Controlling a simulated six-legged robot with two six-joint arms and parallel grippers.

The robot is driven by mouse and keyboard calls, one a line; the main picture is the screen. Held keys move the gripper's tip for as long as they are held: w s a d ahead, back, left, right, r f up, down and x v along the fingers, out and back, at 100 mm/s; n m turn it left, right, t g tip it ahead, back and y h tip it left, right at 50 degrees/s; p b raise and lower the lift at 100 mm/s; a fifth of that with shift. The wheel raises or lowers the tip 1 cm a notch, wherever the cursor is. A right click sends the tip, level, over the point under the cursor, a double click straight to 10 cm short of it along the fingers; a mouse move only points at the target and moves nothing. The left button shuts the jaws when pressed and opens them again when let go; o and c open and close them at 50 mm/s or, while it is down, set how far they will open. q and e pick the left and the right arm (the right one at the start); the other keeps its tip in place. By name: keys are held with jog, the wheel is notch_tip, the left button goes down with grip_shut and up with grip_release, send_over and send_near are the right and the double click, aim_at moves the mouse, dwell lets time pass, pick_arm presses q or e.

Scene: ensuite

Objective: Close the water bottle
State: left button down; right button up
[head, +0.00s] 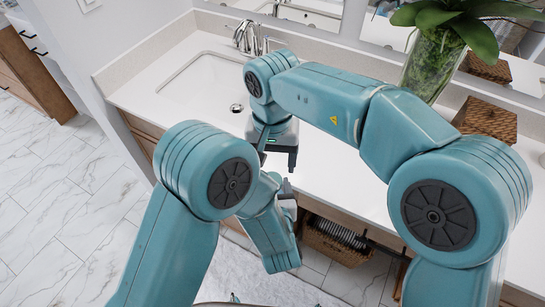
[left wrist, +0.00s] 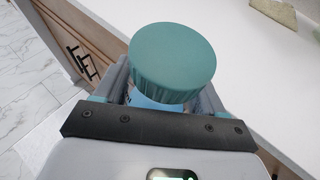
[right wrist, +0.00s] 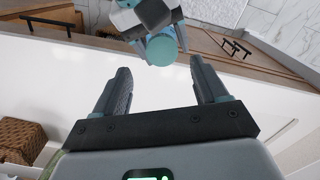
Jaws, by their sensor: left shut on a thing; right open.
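The water bottle (left wrist: 155,101) is between the fingers of my left gripper (left wrist: 160,92), which is shut on it. Only a small light-blue part of its body shows under a round teal lid (left wrist: 172,52) with a ridged side. I cannot tell whether the lid is tight. In the right wrist view the lid (right wrist: 162,48) shows beyond my right gripper (right wrist: 160,74), just past the counter edge. My right gripper is open, with nothing between its fingers. In the head view my right gripper (head: 273,163) is over the counter's front, and my arms hide the bottle.
The white counter (head: 335,165) has a sink basin (head: 205,85) and faucet (head: 248,38) at the back left. A glass vase with a plant (head: 433,62) and a woven box (head: 487,121) stand at the right. A wicker basket (head: 335,243) is below the counter.

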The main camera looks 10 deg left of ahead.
jog(key=shift+f, duration=4.05)
jog(key=c, duration=1.1)
jog(key=o, duration=1.2)
jog(key=shift+c, duration=0.2)
jog(key=shift+r, duration=0.1)
jog(key=shift+r, duration=2.2)
